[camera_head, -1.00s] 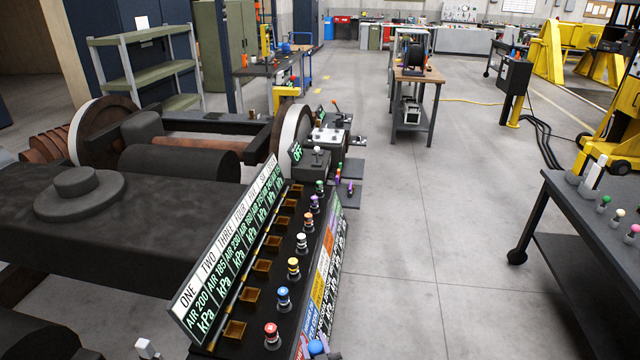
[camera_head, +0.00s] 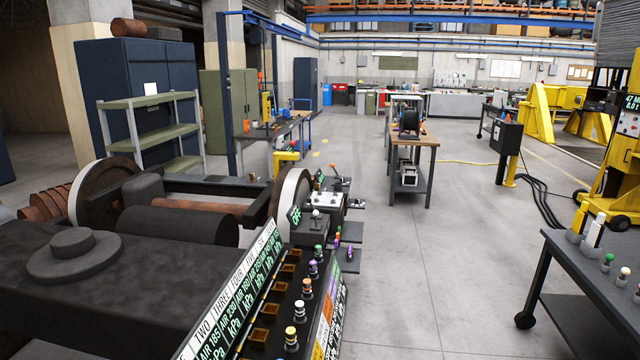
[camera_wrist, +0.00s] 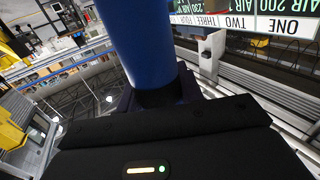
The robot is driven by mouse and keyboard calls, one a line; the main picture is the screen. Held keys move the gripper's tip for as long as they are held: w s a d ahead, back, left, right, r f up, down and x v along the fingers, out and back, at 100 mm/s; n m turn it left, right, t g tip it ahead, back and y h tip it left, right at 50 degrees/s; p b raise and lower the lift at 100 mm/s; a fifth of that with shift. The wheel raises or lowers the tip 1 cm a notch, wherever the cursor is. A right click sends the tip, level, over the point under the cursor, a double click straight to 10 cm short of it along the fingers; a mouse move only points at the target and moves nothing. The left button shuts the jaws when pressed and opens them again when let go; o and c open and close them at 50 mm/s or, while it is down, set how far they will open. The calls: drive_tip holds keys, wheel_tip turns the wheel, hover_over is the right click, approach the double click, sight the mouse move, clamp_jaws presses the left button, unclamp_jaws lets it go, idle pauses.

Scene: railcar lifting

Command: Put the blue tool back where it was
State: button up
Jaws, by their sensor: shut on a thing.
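My gripper (camera_wrist: 155,100) shows in the wrist view and is shut on the blue tool (camera_wrist: 138,40). The tool is a thick blue cylinder with a dark lower end close to the black gripper body. Its far end is cut off by the top of the picture. Neither gripper nor held tool can be made out in the head view. A black panel with a numbered label strip (camera_head: 232,296) stands at bottom centre there, with a row of small brown square sockets (camera_head: 265,312) and several coloured knobs (camera_head: 299,309). The label strip also shows upside down in the wrist view (camera_wrist: 245,22).
A dark railcar frame with wheels (camera_head: 292,198) lies left of the panel. A dark cart (camera_head: 590,255) with several coloured-topped pieces stands at right. A wooden-topped bench (camera_head: 415,137) stands farther back. The grey floor (camera_head: 430,250) between panel and cart is clear.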

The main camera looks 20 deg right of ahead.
wheel_tip(320, 180, up, 4)
drive_tip(key=p, duration=0.4)
drive_tip(key=shift+r, duration=0.2)
drive_tip(key=shift+f, duration=0.1)
